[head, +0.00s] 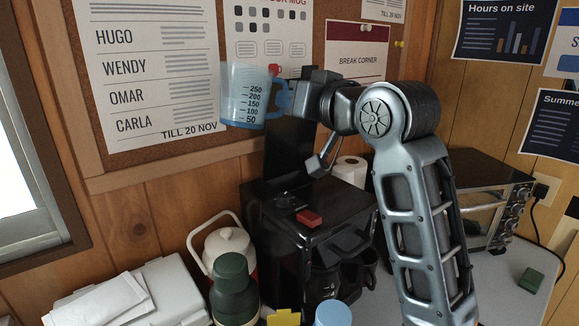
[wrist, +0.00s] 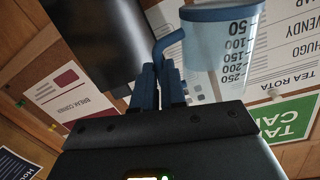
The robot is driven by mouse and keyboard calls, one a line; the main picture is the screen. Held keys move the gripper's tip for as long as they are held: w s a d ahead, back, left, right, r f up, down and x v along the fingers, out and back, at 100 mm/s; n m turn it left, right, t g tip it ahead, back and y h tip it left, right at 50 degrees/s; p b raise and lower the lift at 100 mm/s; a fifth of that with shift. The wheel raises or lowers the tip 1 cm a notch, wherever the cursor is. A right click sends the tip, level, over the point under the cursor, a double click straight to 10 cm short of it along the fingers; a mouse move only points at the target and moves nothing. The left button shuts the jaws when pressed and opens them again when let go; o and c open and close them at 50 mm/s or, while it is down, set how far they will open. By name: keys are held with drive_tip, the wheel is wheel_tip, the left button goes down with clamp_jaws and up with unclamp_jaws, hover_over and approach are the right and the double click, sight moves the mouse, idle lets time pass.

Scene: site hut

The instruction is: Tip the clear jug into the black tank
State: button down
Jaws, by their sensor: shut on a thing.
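The clear jug (head: 246,100) has a blue handle and dark measuring marks. It is held up roughly upright in front of the notice board, above and left of the black coffee machine (head: 345,208). My gripper (head: 290,92) is shut on its handle; the wrist view shows the jaws (wrist: 158,85) pinching the handle beside the jug (wrist: 212,50). The jug's lower part is tinted blue; the liquid level is hard to tell. A tall black block (head: 287,150), apparently the tank, rises at the back of the machine, just below my gripper. Its opening cannot be made out.
A red block (head: 309,218) lies on the machine. A white lidded jug (head: 229,243), a green flask (head: 233,285) and a white box (head: 175,290) stand to the left. A paper roll (head: 350,170) and an oven (head: 485,195) are behind and right of my arm.

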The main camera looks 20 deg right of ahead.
wheel_tip(320, 180, up, 6)
drive_tip(key=w+d+m+g+p, duration=0.1)
drive_tip(key=m+p, duration=0.3)
drive_tip(key=p, duration=0.1)
drive_tip(key=shift+d+r+g+y+p, duration=0.2)
drive_tip(key=shift+d+g+y+p, duration=0.1)
drive_tip(key=shift+d+y+p, duration=0.1)
drive_tip(key=shift+w+m, duration=0.1)
drive_tip(key=shift+m, duration=0.3)
drive_tip(key=shift+a+f+m+g+y, duration=0.15)
drive_tip(key=shift+f+m+g+y, duration=0.25)
drive_tip(key=shift+f+m, duration=0.2)
drive_tip(key=shift+s+a+r+m+p, duration=0.2)
drive_tip(key=shift+s+r+m+p, duration=0.05)
drive_tip(key=shift+m+p, duration=0.35)
idle(0.8)
drive_tip(key=shift+s+a+f+m+g+y, duration=0.15)
drive_tip(key=shift+f+m+g+y, duration=0.3)
drive_tip(key=shift+m, duration=0.25)
idle(0.6)
drive_tip(key=shift+w+d+r+m+y, duration=0.2)
drive_tip(key=shift+w+d+m+y, duration=0.1)
drive_tip(key=shift+m+y, duration=0.25)
idle(0.6)
drive_tip(key=shift+s+r+m+g, duration=0.15)
drive_tip(key=shift+m+g, duration=0.1)
drive_tip(key=shift+m, duration=0.2)
idle(0.3)
